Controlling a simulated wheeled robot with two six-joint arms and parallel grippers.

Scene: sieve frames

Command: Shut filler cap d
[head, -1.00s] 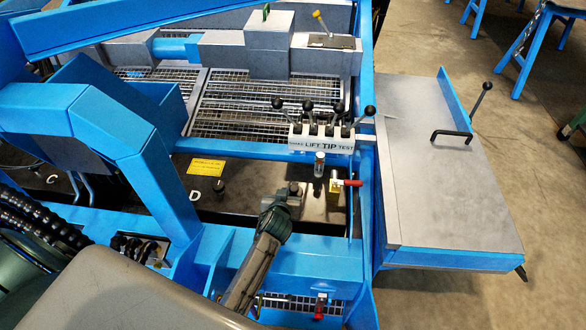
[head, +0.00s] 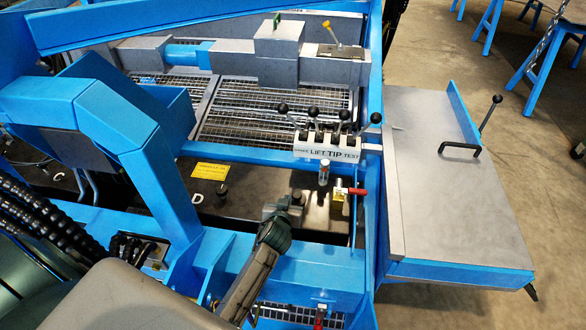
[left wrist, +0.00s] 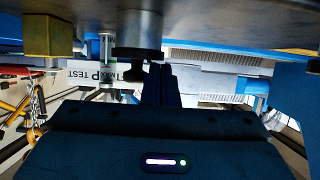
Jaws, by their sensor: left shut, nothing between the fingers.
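A white letter D marks the dark tank top in the head view, with a short black cap (head: 221,190) just right of it. A grey fitting with a dark knob (head: 296,188) stands further right. My left gripper (head: 277,221) is shut and empty, its tip close by that fitting; contact cannot be told. In the left wrist view, which looks upside down, a silver neck with a black flange and knob (left wrist: 137,52) is beside the shut fingers (left wrist: 162,75). I cannot tell which is filler cap d, or whether it is open. My right gripper is not in view.
A brass valve (head: 338,192) with a red lever and a clear cylinder (head: 324,172) stand right of the gripper. Behind them is a lever block (head: 327,151) with several black-knobbed levers. A blue frame beam (head: 85,110) rises at left, and a grey side table (head: 455,190) stands at right.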

